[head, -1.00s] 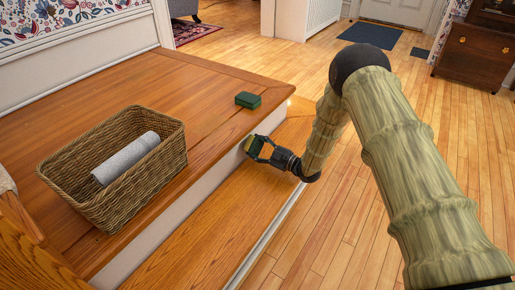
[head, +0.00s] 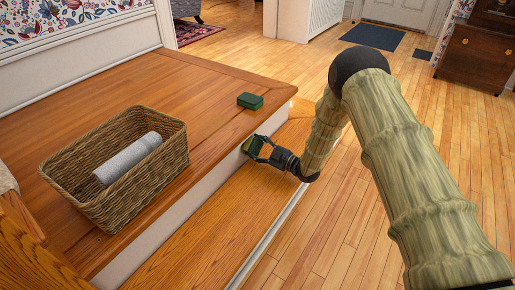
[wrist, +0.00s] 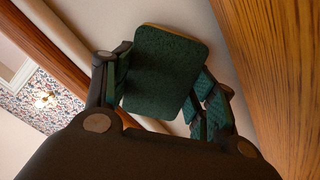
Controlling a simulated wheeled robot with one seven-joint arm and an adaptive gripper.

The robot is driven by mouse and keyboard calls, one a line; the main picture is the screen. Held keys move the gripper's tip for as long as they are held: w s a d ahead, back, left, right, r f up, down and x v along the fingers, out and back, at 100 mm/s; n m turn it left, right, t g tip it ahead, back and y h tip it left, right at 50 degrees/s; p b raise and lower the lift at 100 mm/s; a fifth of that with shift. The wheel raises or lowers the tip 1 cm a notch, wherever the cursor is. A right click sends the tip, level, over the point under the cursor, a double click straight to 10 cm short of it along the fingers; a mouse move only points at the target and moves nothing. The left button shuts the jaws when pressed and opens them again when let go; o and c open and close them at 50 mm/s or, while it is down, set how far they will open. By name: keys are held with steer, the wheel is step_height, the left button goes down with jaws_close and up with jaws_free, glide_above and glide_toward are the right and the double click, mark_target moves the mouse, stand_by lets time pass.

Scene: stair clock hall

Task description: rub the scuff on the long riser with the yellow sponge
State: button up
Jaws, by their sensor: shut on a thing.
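My gripper (head: 258,147) is shut on a sponge (wrist: 165,72), which has a dark green pad on the side towards the wrist camera and a thin yellow edge beyond it. The gripper is low at the far part of the long white riser (head: 180,218), above the lower wooden tread. In the wrist view the sponge's yellow side faces the pale riser (wrist: 212,45) and looks close against it; I cannot tell whether they touch. I see no scuff; the sponge and fingers hide the riser behind them.
A green block (head: 250,101) lies on the upper landing near its edge, just above my gripper. A wicker basket (head: 165,172) with a rolled grey cloth (head: 128,158) stands on the landing at left. The lower tread (head: 205,235) is clear. Open floor lies to the right.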

mark_target(261, 141)
steer(key=shift+w+a, duration=0.25)
steer(key=shift+a, duration=0.05)
stand_by(0.4)
steer(key=shift+w+d+b, duration=0.2)
steer(key=shift+w+d, duration=0.35)
steer(key=shift+w, duration=0.25)
steer(key=shift+w+d+b, duration=0.15)
steer(key=shift+w+d, duration=0.4)
steer(key=shift+w, duration=0.25)
steer(key=shift+r, duration=0.1)
steer(key=shift+w+a, duration=0.1)
steer(key=shift+p, duration=0.3)
steer(key=shift+s+a+p, duration=0.6)
steer(key=shift+s+a, duration=0.05)
steer(key=shift+s, duration=0.25)
steer(key=shift+s+a+p, duration=0.6)
steer(key=shift+s, duration=0.3)
steer(key=shift+d, duration=0.1)
